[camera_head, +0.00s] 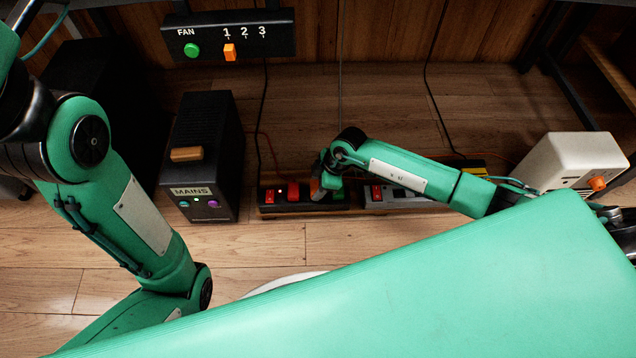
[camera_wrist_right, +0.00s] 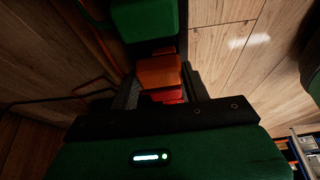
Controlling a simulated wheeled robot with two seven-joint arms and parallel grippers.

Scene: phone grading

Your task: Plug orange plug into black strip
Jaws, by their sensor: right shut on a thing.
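The black strip (camera_head: 285,208) lies on the wood floor near the middle of the head view, with red parts on its left end and a green part at its right. My right gripper (camera_head: 322,186) is down at the strip's right half. In the right wrist view the orange plug (camera_wrist_right: 159,71) sits between its fingers, and the gripper is shut on it. A red part (camera_wrist_right: 168,96) shows just past the plug. I cannot tell whether the plug is seated in a socket. My left arm shows at the left of the head view, but its gripper is out of view.
A grey strip (camera_head: 405,197) with a red switch lies right of the black strip. A black MAINS box (camera_head: 206,140) stands left. A white box (camera_head: 575,160) stands right. A FAN panel (camera_head: 228,34) hangs at the back. Thin cables run across the floor behind the strips.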

